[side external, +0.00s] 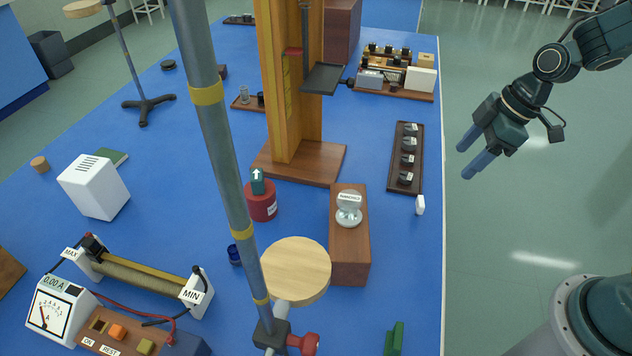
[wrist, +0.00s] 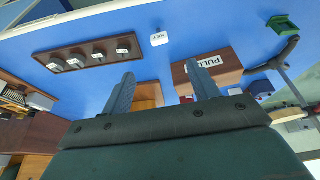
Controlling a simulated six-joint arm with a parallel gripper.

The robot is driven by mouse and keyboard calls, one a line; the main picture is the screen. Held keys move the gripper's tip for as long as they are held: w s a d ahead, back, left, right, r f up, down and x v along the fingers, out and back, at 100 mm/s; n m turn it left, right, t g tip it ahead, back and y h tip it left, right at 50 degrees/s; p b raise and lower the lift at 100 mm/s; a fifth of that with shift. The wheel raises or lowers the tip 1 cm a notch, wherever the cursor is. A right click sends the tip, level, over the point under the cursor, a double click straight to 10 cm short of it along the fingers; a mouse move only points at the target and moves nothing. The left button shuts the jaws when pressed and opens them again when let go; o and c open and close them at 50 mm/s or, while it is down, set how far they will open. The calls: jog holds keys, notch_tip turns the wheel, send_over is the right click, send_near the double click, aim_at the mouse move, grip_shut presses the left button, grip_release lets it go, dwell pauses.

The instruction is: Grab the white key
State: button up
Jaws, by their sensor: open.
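The white key (side external: 420,205) is a small pale piece standing at the right edge of the blue bench in the side view, just below the dark rack of knobs. In the wrist view the white key (wrist: 159,39) shows as a small rounded white block with dark lettering, above the gap between the fingertips. My gripper (side external: 465,158) is open and empty, off to the right of the bench edge and apart from the key. Its two blue-grey fingers also show in the wrist view (wrist: 160,72).
A dark rack with several labelled knobs (side external: 406,157) lies close to the key. A brown block with a PULL label (side external: 349,240) stands left of it. A tall wooden stand (side external: 291,100) rises behind.

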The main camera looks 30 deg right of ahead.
jog(key=shift+w+d+f+n, duration=0.15)
jog(key=shift+w+f, duration=0.1)
jog(key=shift+f, duration=0.3)
jog(key=shift+w+f+n, duration=0.15)
jog(key=shift+w+f, duration=0.1)
jog(key=shift+f, duration=0.3)
send_near(422, 200)
jog(key=shift+d+x, duration=0.15)
jog(key=shift+x, duration=1.1)
jog(key=shift+d+x, duration=0.1)
jog(key=shift+x, duration=1.1)
jog(key=shift+f, duration=0.1)
jog(key=shift+a+x, duration=0.15)
jog(key=shift+x, duration=0.7)
jog(key=shift+a+x, duration=0.15)
jog(key=shift+x, duration=1.5)
jog(key=shift+c, duration=0.4)
